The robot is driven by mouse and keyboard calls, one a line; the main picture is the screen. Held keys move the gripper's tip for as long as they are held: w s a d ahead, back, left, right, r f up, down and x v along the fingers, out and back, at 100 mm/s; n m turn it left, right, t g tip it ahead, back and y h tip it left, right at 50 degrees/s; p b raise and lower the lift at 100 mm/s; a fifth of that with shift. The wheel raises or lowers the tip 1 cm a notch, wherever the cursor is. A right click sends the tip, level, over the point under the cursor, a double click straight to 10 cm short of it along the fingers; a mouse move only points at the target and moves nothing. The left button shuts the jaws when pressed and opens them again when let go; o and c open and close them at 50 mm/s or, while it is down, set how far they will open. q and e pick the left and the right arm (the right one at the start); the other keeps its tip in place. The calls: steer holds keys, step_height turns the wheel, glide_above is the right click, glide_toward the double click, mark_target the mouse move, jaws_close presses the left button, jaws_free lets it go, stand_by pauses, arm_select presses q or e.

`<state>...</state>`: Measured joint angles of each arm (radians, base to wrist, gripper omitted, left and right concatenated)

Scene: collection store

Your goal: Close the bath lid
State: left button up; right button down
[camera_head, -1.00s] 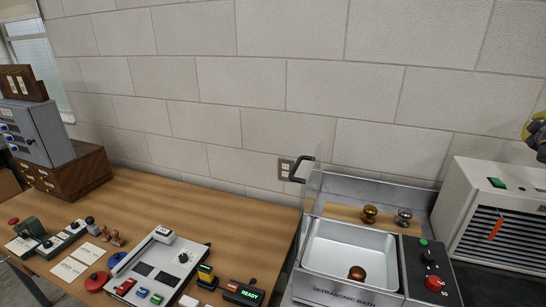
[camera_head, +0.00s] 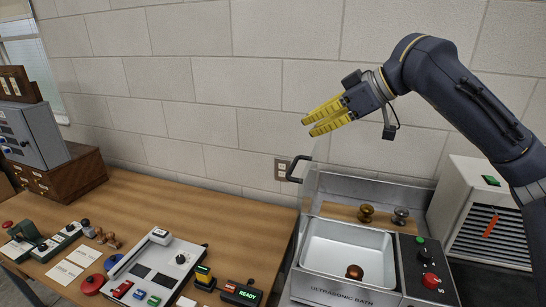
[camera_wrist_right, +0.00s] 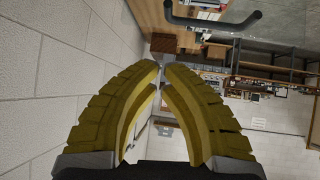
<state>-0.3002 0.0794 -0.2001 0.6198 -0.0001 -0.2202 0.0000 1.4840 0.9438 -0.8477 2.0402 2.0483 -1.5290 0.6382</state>
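The ultrasonic bath (camera_head: 340,293) is a grey metal unit at the lower right in the head view. Its clear lid (camera_head: 309,188) stands raised at the left side of the basin, and the basin is uncovered. A black bar handle (camera_head: 291,172) sticks out to the left from the lid's upper part. The handle also shows at the top of the wrist view (camera_wrist_right: 215,24). My right gripper (camera_head: 308,128) is above the handle, apart from it, with yellow fingers pointing left. In the wrist view the fingertips (camera_wrist_right: 161,68) come together with nothing between them. My left gripper is out of view.
A copper-coloured knob (camera_head: 355,272) is in the basin; brass (camera_head: 366,213) and grey (camera_head: 401,216) knobs stand behind it. A control panel (camera_head: 428,262) is at the basin's right. A white vented unit (camera_head: 470,205) stands further right. The wall is close behind.

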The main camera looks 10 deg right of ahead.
steer(key=s+a+n+g, duration=0.1)
steer(key=s+a+g, duration=0.1)
steer(key=s+a, duration=0.2)
steer(key=w+a+f, duration=0.2)
steer(key=a+f, duration=0.1)
steer(key=f, duration=0.3)
steer(key=shift+w+f+y, duration=0.15)
steer(key=shift+f+y, duration=0.25)
stand_by(0.6)
